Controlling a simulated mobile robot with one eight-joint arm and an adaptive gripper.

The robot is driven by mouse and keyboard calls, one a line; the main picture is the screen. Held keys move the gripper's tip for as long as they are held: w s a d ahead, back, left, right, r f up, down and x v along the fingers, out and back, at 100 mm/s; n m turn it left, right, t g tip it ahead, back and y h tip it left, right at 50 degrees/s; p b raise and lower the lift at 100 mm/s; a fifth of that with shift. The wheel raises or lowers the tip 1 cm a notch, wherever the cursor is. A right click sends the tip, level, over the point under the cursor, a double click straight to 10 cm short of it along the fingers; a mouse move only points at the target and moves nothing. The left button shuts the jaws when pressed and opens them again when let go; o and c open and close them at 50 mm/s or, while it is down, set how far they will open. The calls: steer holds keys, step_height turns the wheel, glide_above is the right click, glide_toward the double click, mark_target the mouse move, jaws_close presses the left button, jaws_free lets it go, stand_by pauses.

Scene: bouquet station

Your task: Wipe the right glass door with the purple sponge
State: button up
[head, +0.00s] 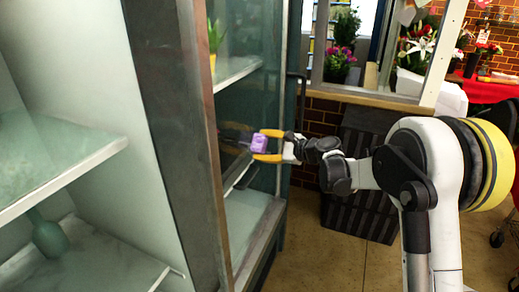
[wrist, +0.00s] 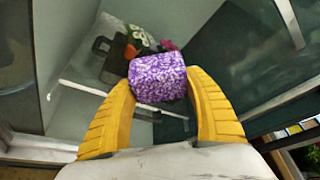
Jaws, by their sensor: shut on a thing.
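The purple sponge (head: 259,142) is held between the yellow fingers of my gripper (head: 268,146). In the wrist view the sponge (wrist: 159,78) is a speckled purple block, with a finger of my gripper (wrist: 163,95) on each side. The right glass door (head: 250,100) stands in front of the shelves of the cabinet. My arm reaches in from the right, and the sponge is at the door's glass. I cannot tell whether it touches the glass. In the wrist view the glass door (wrist: 225,60) fills much of the area beyond the sponge.
A grey frame post (head: 180,130) stands left of the door. The open left part has a glass shelf (head: 60,155) and a green vase (head: 48,236). A dark striped crate (head: 358,215) stands by the brick wall. Floor (head: 340,268) is clear below my arm.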

steer(key=w+d, duration=0.2)
steer(key=w, duration=0.5)
steer(key=shift+d, duration=0.25)
stand_by(0.4)
steer(key=shift+w+d, duration=0.1)
steer(key=shift+s+d, duration=0.35)
steer(key=shift+d, duration=0.55)
steer(key=shift+s+d, duration=0.3)
steer(key=shift+d, duration=0.65)
steer(key=shift+s+d, duration=0.35)
steer(key=shift+d, duration=0.55)
steer(key=d, duration=0.1)
steer(key=s+d, duration=0.1)
steer(key=shift+d, duration=0.4)
